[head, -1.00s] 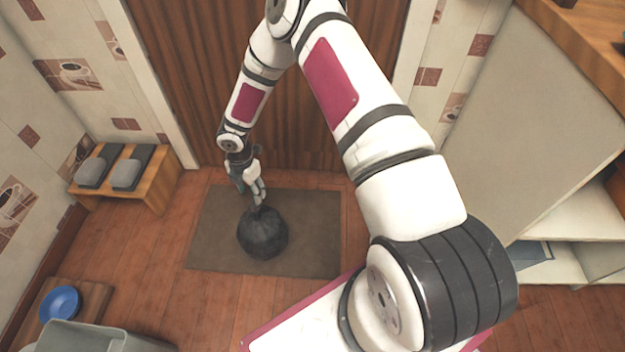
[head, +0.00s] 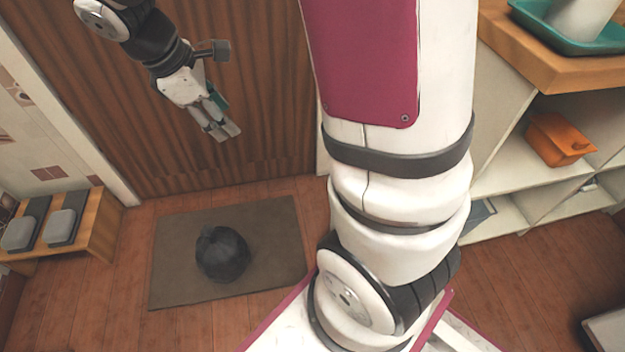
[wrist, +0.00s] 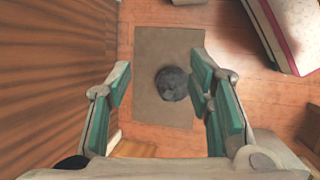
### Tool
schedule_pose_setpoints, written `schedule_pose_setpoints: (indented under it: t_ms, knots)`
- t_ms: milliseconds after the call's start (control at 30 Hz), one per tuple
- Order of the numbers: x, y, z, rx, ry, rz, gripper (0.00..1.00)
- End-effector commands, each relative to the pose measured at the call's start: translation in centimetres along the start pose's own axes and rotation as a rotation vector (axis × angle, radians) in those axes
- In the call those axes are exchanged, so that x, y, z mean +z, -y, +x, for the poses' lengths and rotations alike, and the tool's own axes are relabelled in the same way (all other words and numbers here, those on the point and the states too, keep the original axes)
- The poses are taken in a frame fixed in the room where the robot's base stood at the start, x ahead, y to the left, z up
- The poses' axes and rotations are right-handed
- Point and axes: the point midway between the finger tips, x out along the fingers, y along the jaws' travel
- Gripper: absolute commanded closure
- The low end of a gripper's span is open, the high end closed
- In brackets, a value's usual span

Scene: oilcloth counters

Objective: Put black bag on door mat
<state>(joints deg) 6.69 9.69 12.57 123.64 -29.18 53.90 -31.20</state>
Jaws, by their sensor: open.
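The black bag (head: 222,254) is a round, dark lump resting on the door mat (head: 275,225), near the mat's middle. The mat is a grey-brown rectangle on the floor in front of the wooden door. My gripper (head: 229,134) is raised well above and apart from the bag, in front of the door. In the wrist view my gripper (wrist: 165,80) has its fingers spread with nothing between them. Far below, the bag (wrist: 172,84) lies on the mat (wrist: 150,50), with mat showing around it.
A low wooden bench (head: 97,225) with slippers stands left of the mat. Shelves (head: 510,180) with an orange bin (head: 560,138) stand at the right, under a wooden counter (head: 555,72) bearing a teal tray (head: 530,22). Floor left of and in front of the mat is clear.

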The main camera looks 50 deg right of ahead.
Motion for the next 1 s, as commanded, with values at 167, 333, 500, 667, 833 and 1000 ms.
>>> schedule_pose_setpoints:
  t_ms: [167,333,500,667,833,1000]
  knots:
    - [5.1,4.6,-4.7,-0.02,-0.015,0.27,0.53]
    - [9.0,9.9,-7.5,-0.073,-0.053,0.514,0.53]
    - [11.7,15.8,-9.0,-0.157,-0.111,0.737,0.53]
    - [13.2,20.6,-9.5,-0.248,-0.164,0.894,0.53]
    - [13.8,23.5,-9.5,-0.316,-0.198,0.979,0.53]
    - [13.9,24.4,-9.5,-0.337,-0.204,1.001,0.53]
